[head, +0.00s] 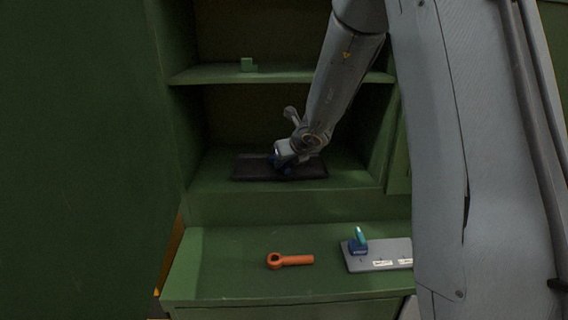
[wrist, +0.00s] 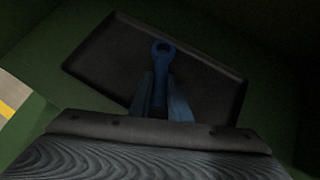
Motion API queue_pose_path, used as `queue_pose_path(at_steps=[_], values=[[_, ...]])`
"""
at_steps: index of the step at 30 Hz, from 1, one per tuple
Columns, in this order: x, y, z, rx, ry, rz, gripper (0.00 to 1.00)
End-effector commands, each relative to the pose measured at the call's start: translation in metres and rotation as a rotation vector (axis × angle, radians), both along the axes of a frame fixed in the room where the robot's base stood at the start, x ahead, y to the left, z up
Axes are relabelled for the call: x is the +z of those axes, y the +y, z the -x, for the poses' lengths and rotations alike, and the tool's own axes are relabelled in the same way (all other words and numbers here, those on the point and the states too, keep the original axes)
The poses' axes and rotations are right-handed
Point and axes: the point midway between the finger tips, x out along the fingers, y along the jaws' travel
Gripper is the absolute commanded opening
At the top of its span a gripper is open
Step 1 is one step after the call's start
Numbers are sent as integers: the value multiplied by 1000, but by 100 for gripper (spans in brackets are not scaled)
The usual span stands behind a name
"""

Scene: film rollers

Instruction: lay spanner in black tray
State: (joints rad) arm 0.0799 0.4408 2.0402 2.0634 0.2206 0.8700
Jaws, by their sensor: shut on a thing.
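The black tray (head: 309,172) lies on the middle shelf of the green cabinet. It also fills much of the wrist view (wrist: 212,92). My gripper (head: 281,162) is over the tray; in the wrist view its fingers (wrist: 160,97) are shut on a blue spanner (wrist: 163,52). The spanner's ring end points away from my gripper, over the tray; its shank is partly hidden between the fingers. I cannot tell whether the spanner touches the tray floor.
An orange ring-ended tool (head: 291,261) lies on the lower green counter. Beside it is a grey board (head: 395,249) with a blue and teal object (head: 359,241). Cabinet walls flank the tray.

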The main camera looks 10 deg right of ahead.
Motion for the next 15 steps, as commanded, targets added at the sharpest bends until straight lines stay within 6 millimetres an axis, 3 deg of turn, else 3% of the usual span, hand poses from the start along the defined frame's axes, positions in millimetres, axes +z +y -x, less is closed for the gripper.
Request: queue_pose_path(at_steps=[2, 3, 6, 15], values=[[-2, 0, -1, 0, -1, 0, 0], [-3, 0, 0, 0, 0, 0, 18], [-2, 0, 0, 0, 0, 0, 35], [-2, 0, 0, 0, 0, 0, 36]])
